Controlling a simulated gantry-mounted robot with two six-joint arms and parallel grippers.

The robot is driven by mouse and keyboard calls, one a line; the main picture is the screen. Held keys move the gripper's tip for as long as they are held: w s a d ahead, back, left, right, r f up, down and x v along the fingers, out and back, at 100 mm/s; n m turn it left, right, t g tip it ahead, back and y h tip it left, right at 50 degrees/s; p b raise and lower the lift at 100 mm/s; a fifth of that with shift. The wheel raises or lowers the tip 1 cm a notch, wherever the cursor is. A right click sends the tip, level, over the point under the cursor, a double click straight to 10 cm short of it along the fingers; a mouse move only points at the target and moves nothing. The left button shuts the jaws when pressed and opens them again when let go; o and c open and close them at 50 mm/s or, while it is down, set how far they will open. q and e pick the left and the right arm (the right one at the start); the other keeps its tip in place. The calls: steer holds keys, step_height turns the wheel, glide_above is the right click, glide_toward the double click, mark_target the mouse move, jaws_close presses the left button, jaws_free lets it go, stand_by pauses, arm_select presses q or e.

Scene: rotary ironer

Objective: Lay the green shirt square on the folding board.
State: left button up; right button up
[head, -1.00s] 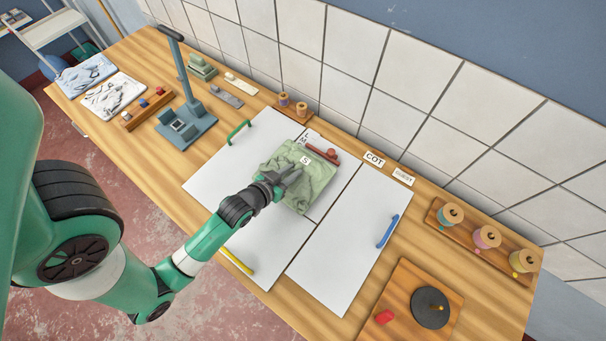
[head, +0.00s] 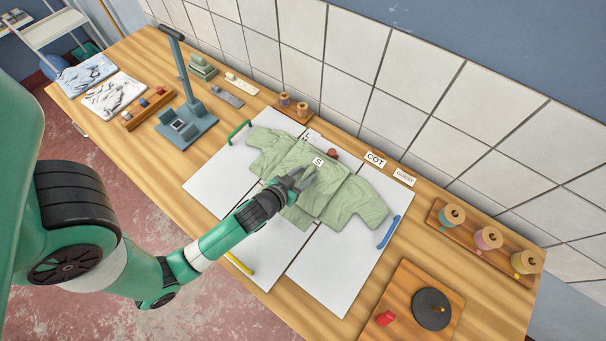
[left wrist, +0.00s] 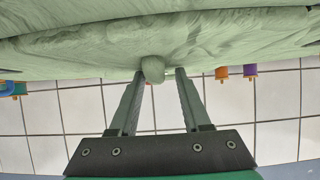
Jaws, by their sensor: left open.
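The green shirt (head: 345,200) lies spread over the white folding board (head: 215,185), covering much of its far half. One sleeve reaches toward the green handle (head: 238,131) and the other toward the blue handle (head: 388,232). A white "S" label (head: 318,162) sits on the shirt. My left gripper (head: 297,179) is over the shirt's near middle, its fingers apart. In the left wrist view the shirt (left wrist: 230,35) hangs across the top, and a small rounded green bit shows between the open fingertips (left wrist: 153,72). Contact there is unclear. My right gripper is out of view.
A red piece (head: 331,153) shows at the shirt's far edge, partly covered. "COT" card (head: 375,159), spool rack (head: 485,240) and round black plate (head: 431,309) are to the right. A grey press-like stand (head: 186,125) is left. The board's near panels are bare.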

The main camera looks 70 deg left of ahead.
arm_select(q)
steer(key=v, duration=1.1)
steer(key=shift+d+b, duration=0.2)
steer(key=shift+b, duration=0.2)
steer(key=shift+s+d+r, duration=0.15)
steer(key=shift+s+r, duration=0.1)
steer(key=shift+s, duration=0.05)
steer(key=w+d+r+m+t+h, duration=0.1)
steer(key=w+d+r+t, duration=0.25)
steer(key=w+r, duration=0.8)
steer(key=w+d+r+m+t+h, duration=0.1)
steer(key=w+d+r+t+h, duration=0.3)
steer(key=w+r, duration=0.75)
steer(key=s+d+r+m+t+h, duration=0.1)
steer(key=s+d+r+m+t, duration=0.1)
steer(key=r, duration=0.9)
steer(key=s+d+r+m+t+h, duration=0.1)
steer(key=r+t, duration=0.3)
steer(key=r, duration=0.8)
steer(key=s+d+r+m+t+h, duration=0.2)
steer(key=s+r+t, duration=0.1)
steer(key=r, duration=0.8)
steer(key=shift+s+d+r+m+t, duration=0.3)
steer(key=shift+s+r+m+t, duration=0.05)
steer(key=shift+s+m+t, duration=0.1)
